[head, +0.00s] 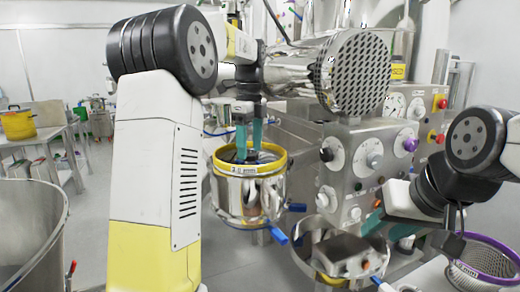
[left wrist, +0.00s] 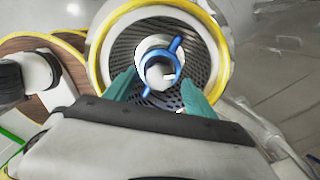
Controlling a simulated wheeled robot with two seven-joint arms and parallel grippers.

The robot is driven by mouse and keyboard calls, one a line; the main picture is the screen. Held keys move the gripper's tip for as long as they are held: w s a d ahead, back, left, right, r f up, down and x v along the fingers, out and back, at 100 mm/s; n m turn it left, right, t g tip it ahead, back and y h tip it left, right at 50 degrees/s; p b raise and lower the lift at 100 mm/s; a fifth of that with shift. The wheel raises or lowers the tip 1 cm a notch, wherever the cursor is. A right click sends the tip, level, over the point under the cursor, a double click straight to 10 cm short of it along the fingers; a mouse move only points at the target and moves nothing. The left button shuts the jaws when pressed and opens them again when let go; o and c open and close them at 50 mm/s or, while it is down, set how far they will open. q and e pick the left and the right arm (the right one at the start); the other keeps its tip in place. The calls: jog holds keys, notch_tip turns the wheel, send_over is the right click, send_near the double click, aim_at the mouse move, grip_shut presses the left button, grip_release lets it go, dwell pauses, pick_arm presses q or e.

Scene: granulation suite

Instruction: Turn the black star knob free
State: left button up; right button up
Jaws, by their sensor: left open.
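My left gripper (head: 248,155) is open and points down into the yellow-rimmed steel drum (head: 250,190). In the left wrist view the open teal fingers of my left gripper (left wrist: 159,78) stand on either side of a blue two-armed piece (left wrist: 146,64) around a pale hub in the middle of the drum (left wrist: 110,48). Contact cannot be told. I cannot make out a black star knob there; a round black knob (head: 326,154) is on the steel control panel. My right gripper (head: 388,226) has its teal fingers apart near the panel's lower front, seemingly empty.
The steel control panel (head: 345,190) with dials stands right of the drum. A steel bowl (head: 300,250) stands below it. A purple-rimmed basket (head: 485,262) is at lower right, and a large steel vessel (head: 30,230) at lower left. Floor shows between.

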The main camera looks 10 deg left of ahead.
pick_arm(q)
jog(key=shift+f, duration=0.55)
jog(key=shift+c, duration=0.4)
jog(key=c, duration=1.3)
